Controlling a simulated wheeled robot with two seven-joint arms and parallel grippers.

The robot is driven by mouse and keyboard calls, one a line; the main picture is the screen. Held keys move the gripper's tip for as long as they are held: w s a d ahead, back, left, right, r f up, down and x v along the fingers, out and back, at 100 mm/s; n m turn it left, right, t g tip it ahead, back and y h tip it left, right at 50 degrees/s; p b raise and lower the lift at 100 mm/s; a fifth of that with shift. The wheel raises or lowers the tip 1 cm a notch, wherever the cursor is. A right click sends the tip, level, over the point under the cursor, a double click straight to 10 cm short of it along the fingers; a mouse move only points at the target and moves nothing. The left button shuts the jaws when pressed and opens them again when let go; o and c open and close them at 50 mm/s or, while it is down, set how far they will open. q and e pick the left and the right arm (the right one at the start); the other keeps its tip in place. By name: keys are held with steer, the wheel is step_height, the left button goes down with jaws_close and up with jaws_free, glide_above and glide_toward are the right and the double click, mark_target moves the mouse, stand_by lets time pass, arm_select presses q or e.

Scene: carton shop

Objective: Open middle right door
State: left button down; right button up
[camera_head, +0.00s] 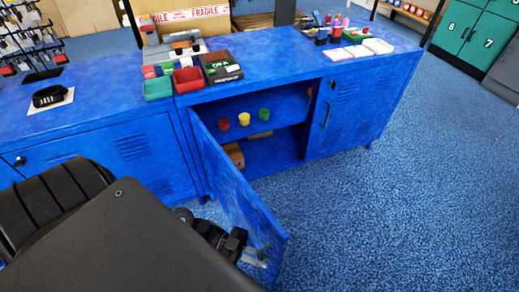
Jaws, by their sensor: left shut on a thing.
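The middle right door (232,180) of the blue cabinet stands swung well out from the front, hinged on its left side. The compartment behind it is open to view. My left gripper (258,256) is at the free end of this door, low in the picture, shut on its handle. The fingers are small and partly dark, so the exact grip is hard to see. My dark left arm covers the lower left of the view. My right gripper is not in view.
A red, a yellow and a green cup (244,119) stand on the compartment's shelf. The door to the right (345,110) is closed. Bins (188,80) and a black box sit on the countertop. Blue floor (420,200) is free at the right.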

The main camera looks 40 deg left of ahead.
arm_select(q)
steer(key=c, duration=1.9)
jaws_free()
steer(key=v, duration=1)
steer(key=shift+a, duration=0.4)
steer(key=shift+s+f, duration=0.1)
